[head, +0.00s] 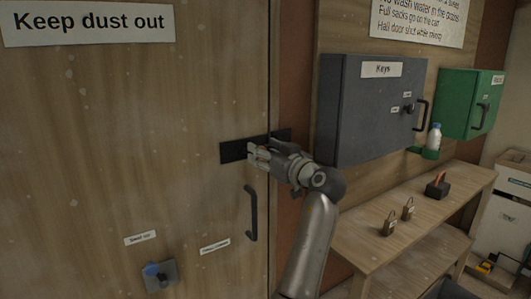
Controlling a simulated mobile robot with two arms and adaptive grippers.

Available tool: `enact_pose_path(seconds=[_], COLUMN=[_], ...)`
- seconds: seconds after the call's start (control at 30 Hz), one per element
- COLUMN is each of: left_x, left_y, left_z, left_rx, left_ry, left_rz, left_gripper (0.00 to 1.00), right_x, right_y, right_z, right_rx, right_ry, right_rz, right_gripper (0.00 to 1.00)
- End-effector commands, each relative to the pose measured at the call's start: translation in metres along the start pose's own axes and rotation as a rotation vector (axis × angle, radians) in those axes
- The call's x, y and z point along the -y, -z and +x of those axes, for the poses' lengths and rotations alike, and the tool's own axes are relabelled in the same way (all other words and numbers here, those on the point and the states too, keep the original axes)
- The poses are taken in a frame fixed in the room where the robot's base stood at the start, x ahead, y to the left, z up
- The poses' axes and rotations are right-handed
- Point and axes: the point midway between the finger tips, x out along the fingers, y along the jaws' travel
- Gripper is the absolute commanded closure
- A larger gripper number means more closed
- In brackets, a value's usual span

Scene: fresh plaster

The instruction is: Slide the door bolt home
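The door bolt's dark plate (232,152) is on the wooden door (130,110), near its right edge. A second dark piece (282,135) shows on the frame side, behind my gripper. My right gripper (255,153) is in front of the bolt, its fingers pointing left at the plate's right part. The fingers and wrist hide the middle of the bolt, so the bar's position and any knob cannot be seen. I cannot tell whether the fingers are shut on anything. My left gripper is not in view.
A black door handle (251,213) is just below the gripper. To the right are a grey key cabinet (370,110), a green cabinet (468,103) and a wooden bench (420,213) with padlocks (389,224).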

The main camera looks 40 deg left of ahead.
Motion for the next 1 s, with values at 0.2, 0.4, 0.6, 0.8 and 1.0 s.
enact_pose_path(seconds=[0.2, 0.4, 0.6, 0.8, 1.0], left_x=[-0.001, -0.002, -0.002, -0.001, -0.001], left_y=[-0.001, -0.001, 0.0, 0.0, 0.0], left_z=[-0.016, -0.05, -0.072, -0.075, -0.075], left_rx=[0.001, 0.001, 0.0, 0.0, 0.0], left_ry=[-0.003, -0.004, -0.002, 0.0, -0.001], left_rz=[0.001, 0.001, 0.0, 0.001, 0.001], left_gripper=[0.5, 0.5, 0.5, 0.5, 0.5], right_x=[-0.001, 0.001, 0.001, 0.002, 0.002], right_y=[0.0, 0.001, 0.001, 0.001, 0.001], right_z=[0.0, 0.0, 0.0, 0.0, 0.0], right_rx=[0.0, -0.001, -0.001, -0.001, -0.001], right_ry=[-0.001, 0.001, 0.002, 0.002, 0.002], right_rz=[0.001, 0.001, 0.001, 0.001, 0.001], right_gripper=[1.0, 1.0, 1.0, 1.0, 1.0])
